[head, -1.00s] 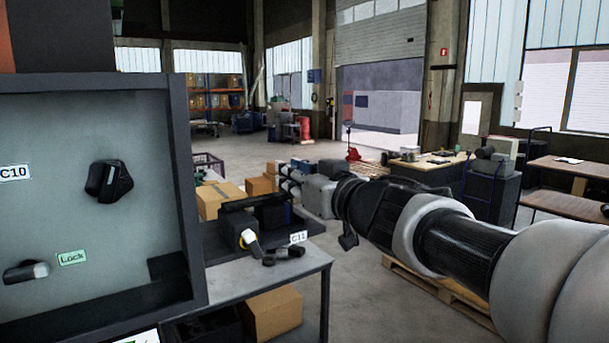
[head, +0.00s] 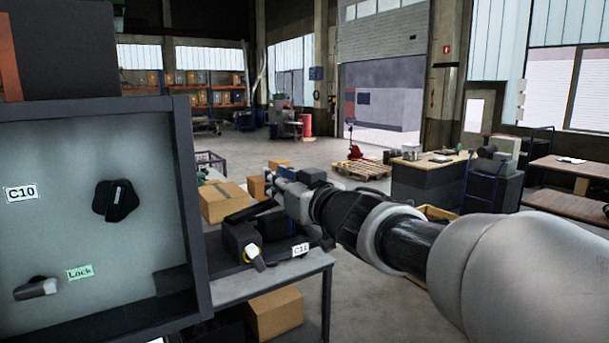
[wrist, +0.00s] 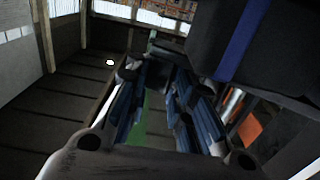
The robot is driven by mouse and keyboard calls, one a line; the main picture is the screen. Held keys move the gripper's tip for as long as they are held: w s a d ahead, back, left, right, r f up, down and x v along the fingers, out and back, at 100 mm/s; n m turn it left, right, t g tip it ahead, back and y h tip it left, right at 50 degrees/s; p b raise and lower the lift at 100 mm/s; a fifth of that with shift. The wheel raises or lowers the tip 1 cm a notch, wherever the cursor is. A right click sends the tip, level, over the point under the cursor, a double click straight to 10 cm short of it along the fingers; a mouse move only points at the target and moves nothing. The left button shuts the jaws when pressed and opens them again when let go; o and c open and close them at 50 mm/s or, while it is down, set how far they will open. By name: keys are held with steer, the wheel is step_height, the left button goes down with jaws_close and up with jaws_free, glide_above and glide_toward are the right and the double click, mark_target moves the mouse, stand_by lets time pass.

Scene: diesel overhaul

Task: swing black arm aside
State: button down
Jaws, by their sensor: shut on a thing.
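The black arm (head: 252,212) belongs to the dark fixture marked C11 on the bench at the centre of the head view. It slants up to the right from the block with the yellow and white end (head: 243,243). My gripper (head: 272,179) is at the arm's far right end, reaching in from the right. Its jaws, with blue inner parts, also show in the wrist view (wrist: 163,72). They are shut on the black arm, though the contact is dark and partly hidden. A black block with a blue stripe (wrist: 240,40) is close beside the jaws in the wrist view.
A grey panel cabinet (head: 190,200) with a black knob (head: 116,201) and labels C10 and Lock stands close on the left. Cardboard boxes (head: 222,203) are behind the bench (head: 275,277). Open floor lies beyond, with a pallet (head: 362,169) and a desk (head: 430,182).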

steer(key=shift+w+a, duration=0.2)
steer(key=shift+a, duration=0.05)
steer(key=shift+s+d, duration=0.1)
steer(key=c, duration=1.5)
jaws_free()
steer(key=shift+s+d, duration=0.1)
steer(key=v, duration=1.2)
